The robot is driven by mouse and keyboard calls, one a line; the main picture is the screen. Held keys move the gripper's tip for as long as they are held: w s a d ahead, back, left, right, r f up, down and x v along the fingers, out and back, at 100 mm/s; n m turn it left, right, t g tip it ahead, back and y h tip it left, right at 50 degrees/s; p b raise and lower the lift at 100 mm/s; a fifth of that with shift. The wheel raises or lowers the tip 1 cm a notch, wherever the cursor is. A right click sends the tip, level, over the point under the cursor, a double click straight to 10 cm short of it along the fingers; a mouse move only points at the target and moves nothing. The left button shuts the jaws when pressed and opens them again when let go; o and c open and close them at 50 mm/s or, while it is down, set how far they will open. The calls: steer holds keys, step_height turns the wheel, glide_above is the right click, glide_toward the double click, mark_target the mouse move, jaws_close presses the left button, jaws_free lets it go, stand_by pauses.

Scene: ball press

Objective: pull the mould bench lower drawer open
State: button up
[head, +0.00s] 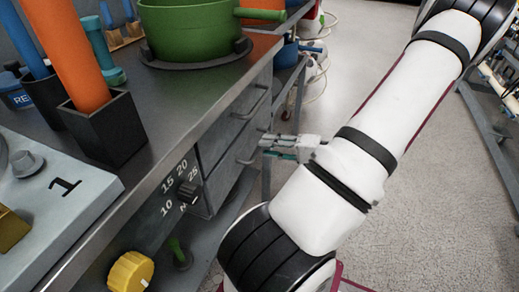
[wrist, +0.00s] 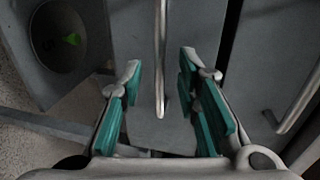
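The mould bench has two grey drawers on its front, one above the other. The lower drawer (head: 222,181) looks shut, and its bar handle (head: 254,151) faces my gripper. My gripper (head: 268,146) is at that handle in the head view. In the wrist view my gripper (wrist: 161,72) is open, with teal-padded fingers on either side of the lower handle (wrist: 160,35). Gaps show between the bar and both fingers. The upper drawer's handle (wrist: 296,104) is to the right in the wrist view and also shows in the head view (head: 254,104).
A green pot (head: 195,32) stands on the bench top, with an orange cylinder (head: 72,50) in a dark holder. A dial (head: 187,191) and a yellow knob (head: 130,272) are on the bench front. A dark round container (wrist: 60,40) is beyond the drawer. Open floor (head: 440,200) lies to the right.

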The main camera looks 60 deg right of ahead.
steer(key=shift+b+x, duration=0.3)
steer(key=shift+x, duration=1.45)
jaws_close()
